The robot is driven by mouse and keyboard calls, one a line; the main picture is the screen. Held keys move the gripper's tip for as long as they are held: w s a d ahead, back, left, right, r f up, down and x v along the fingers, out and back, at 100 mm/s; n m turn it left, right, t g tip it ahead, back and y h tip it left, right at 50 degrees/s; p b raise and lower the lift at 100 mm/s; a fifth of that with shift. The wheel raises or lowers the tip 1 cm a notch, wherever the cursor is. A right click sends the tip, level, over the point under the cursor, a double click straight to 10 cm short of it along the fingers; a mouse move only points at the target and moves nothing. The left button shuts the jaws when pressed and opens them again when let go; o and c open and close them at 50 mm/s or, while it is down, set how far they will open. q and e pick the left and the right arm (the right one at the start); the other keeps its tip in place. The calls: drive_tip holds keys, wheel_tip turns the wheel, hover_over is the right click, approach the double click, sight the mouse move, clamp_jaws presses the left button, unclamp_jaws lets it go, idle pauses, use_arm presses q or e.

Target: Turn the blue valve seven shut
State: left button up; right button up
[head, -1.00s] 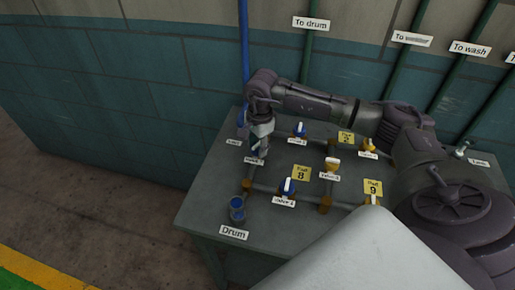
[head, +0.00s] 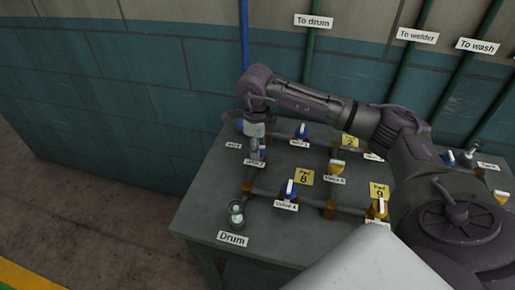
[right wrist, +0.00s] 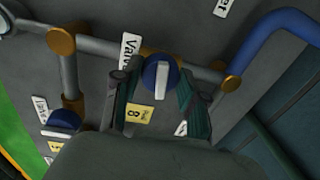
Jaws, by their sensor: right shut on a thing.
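My right gripper (head: 257,153) reaches down at the far left of the bench. In the right wrist view its fingers (right wrist: 158,95) are on either side of a blue valve knob (right wrist: 152,76) with a white bar handle (right wrist: 162,76), shut on it. The label by this knob (right wrist: 130,48) starts "Valv"; its number is not readable there. I cannot read a seven on any label. My left gripper is not in view.
The pipework sits on a grey bench (head: 215,205) against a teal wall. My right arm covers the back right.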

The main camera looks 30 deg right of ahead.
drive_tip(key=shift+m, duration=1.1)
drive_tip(key=shift+r, duration=0.1)
drive_tip(key=o, duration=1.1)
drive_tip(key=shift+o, duration=0.2)
drive_tip(key=shift+r, duration=0.15)
wheel_tip(320, 180, up, 12)
drive_tip(key=shift+s+a+f, duration=0.2)
drive_tip(key=shift+a, duration=0.2)
drive_tip(key=shift+f, duration=0.1)
